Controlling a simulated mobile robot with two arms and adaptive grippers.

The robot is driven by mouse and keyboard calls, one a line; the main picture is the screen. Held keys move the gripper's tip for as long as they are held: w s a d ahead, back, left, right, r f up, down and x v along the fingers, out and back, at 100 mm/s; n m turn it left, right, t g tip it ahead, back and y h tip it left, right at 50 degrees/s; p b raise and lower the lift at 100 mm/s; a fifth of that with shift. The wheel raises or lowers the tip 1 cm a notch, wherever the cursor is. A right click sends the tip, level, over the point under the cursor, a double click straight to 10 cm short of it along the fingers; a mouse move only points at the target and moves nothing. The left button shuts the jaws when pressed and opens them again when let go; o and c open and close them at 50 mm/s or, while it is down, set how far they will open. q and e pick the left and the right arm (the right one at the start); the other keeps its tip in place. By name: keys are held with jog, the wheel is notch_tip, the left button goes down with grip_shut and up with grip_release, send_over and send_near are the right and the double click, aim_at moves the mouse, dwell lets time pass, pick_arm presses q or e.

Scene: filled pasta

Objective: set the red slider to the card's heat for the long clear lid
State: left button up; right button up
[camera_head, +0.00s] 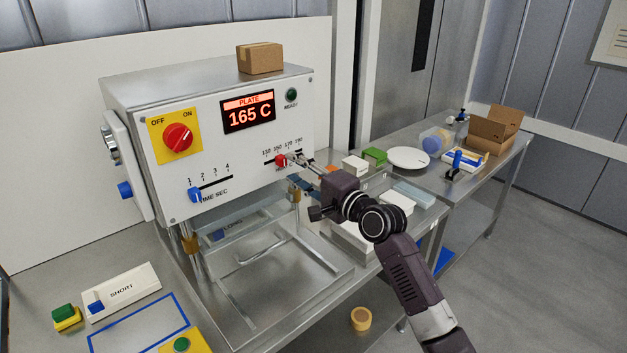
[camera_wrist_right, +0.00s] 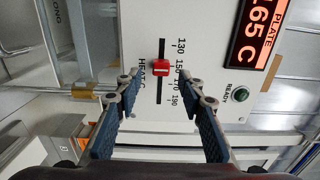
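The red slider (camera_head: 281,160) sits on the vertical front of the steel sealing machine, on the HEAT C scale. In the right wrist view the red slider (camera_wrist_right: 161,68) is close to the 150 mark. The display (camera_head: 248,112) reads PLATE 165 C. My right gripper (camera_head: 300,163) is at the panel by the slider. In the wrist view its two fingers (camera_wrist_right: 160,76) are open, one on each side of the slider, with gaps visible. A sheet with lines (camera_head: 611,40) hangs on the far right wall; its text is unreadable. My left gripper is out of view.
A blue TIME SEC slider (camera_head: 195,195) and a red OFF/ON knob (camera_head: 178,137) share the panel. A small cardboard box (camera_head: 260,58) stands on top. A SHORT block (camera_head: 122,290) lies front left. The right side table (camera_head: 480,165) holds a plate and boxes.

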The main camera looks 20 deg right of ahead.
jog(key=v, duration=0.8)
jog(key=shift+a, duration=0.1)
